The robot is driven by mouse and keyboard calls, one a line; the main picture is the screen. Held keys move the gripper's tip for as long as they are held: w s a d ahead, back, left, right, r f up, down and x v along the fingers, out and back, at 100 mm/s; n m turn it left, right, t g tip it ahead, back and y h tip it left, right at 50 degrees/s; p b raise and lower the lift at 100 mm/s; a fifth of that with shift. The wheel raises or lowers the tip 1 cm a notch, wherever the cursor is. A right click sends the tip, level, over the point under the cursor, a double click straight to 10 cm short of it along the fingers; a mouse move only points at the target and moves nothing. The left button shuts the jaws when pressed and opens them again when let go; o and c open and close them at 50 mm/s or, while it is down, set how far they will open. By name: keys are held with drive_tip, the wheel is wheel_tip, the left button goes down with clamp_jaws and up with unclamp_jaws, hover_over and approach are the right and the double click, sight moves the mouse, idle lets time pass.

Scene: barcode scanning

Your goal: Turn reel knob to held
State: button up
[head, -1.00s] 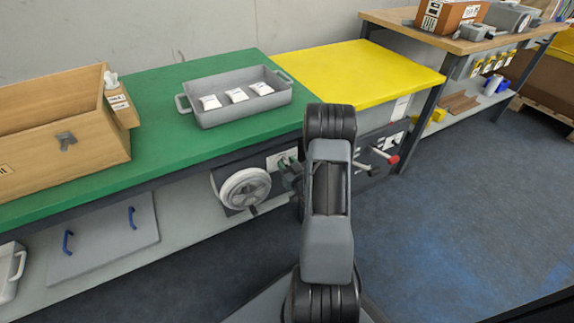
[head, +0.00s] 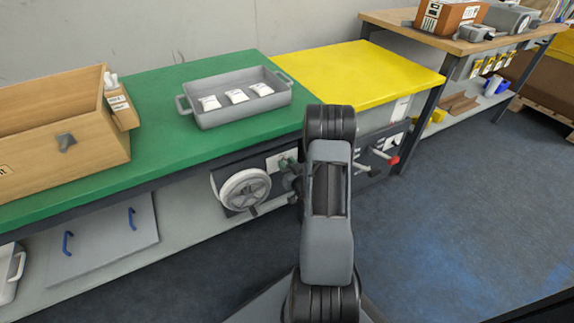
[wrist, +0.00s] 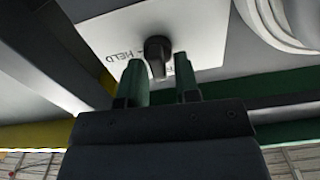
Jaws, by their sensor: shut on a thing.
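The reel knob (wrist: 157,47) is black with a narrow grip bar. It sits on a white label plate (wrist: 110,28) with HELD printed on its left; the lettering on its right is partly covered. In the head view the plate (head: 273,163) is under the green bench's front edge, right of the reel wheel. My gripper (wrist: 161,72) has green fingers, one on each side of the knob's bar, and is shut on it. The bar points down towards my gripper, slightly right of straight, not at HELD. In the head view my gripper (head: 289,168) hides the knob.
The grey reel wheel (head: 228,190) is just left of the plate. A panel with a red-tipped lever (head: 393,160) is to the right. A grey tray (head: 220,118) with white packets and a wooden box (head: 80,165) stand on the green bench top. The floor at right is clear.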

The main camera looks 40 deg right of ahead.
drive_tip(key=m, duration=0.8)
drive_tip(key=shift+d+f+m, duration=0.2)
drive_tip(key=shift+d+m, duration=0.15)
drive_tip(key=shift+m, duration=0.05)
drive_tip(key=shift+s+d+f+m+p, duration=0.15)
drive_tip(key=shift+m+p, duration=0.1)
drive_tip(key=shift+m, duration=1.1)
drive_tip(key=shift+w+a+f+m+p, duration=0.1)
drive_tip(key=shift+m+p, duration=0.2)
drive_tip(key=shift+m, duration=1.1)
drive_tip(key=shift+s+d+f+m+p, duration=0.15)
drive_tip(key=shift+m+p, duration=0.1)
drive_tip(key=shift+m, duration=1.1)
drive_tip(key=shift+w, duration=0.1)
drive_tip(key=o, duration=0.6)
drive_tip(key=s+a+p, duration=0.2)
drive_tip(key=s, duration=1.1)
drive_tip(key=shift+s+p, duration=0.35)
drive_tip(key=shift+p, duration=0.05)
